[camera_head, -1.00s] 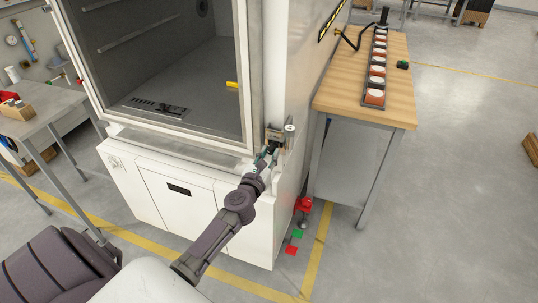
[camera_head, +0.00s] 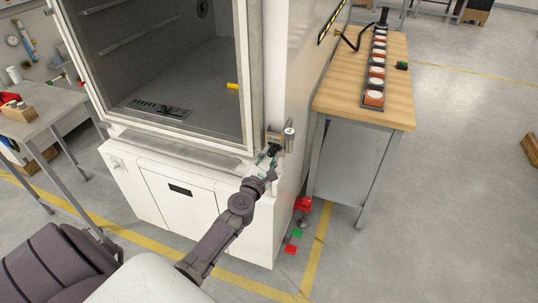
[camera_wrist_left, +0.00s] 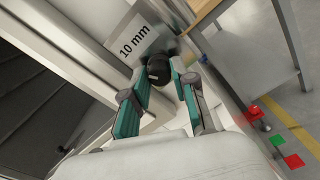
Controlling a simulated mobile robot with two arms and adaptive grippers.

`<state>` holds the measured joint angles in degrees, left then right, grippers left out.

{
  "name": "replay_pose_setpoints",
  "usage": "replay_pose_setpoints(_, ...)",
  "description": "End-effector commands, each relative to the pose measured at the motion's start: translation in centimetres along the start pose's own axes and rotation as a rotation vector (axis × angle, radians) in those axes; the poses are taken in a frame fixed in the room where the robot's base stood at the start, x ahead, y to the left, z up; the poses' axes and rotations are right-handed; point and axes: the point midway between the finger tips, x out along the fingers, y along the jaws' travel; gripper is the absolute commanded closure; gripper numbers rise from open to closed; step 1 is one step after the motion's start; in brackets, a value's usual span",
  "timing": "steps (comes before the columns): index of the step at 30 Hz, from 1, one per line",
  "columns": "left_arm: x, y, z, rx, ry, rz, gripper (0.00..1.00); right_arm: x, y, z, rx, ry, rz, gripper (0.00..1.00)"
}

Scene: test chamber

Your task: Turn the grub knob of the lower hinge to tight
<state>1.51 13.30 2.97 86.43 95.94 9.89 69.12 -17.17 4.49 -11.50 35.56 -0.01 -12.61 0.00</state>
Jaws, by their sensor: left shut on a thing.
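The lower hinge (camera_head: 289,137) sits at the lower right corner of the test chamber's door frame in the head view. In the left wrist view a plate marked "10 mm" (camera_wrist_left: 136,42) is beside a dark round knob (camera_wrist_left: 159,70). My left gripper (camera_head: 270,152) is at the hinge. In the left wrist view its green-padded fingers (camera_wrist_left: 163,80) are shut on the knob, one on each side. Any mark on the knob for tight or loose cannot be read. My right gripper is not in view.
The white chamber (camera_head: 180,190) stands in front of me, its interior visible through the door frame. A wooden-topped bench (camera_head: 345,95) with a row of orange-and-white items is to the right. Red and green pieces (camera_head: 297,233) are near the floor by the chamber's right corner. A grey table (camera_head: 45,118) is at left.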

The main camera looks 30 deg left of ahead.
Motion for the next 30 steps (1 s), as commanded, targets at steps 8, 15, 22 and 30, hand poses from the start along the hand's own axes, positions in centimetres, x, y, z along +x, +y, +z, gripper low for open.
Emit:
replay_pose_setpoints(8,0.0,0.0,0.1,0.263,0.001,-0.001,1.00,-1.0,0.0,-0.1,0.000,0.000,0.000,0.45)
replay_pose_setpoints(15,0.0,0.0,0.1,0.491,0.001,-0.002,1.00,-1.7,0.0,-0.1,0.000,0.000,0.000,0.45)
replay_pose_setpoints(22,0.0,0.0,0.1,0.710,0.000,-0.001,1.00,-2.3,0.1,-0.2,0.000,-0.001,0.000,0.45)
replay_pose_setpoints(30,0.0,0.0,0.1,0.966,0.000,-0.001,1.00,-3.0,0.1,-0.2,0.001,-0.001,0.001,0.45)
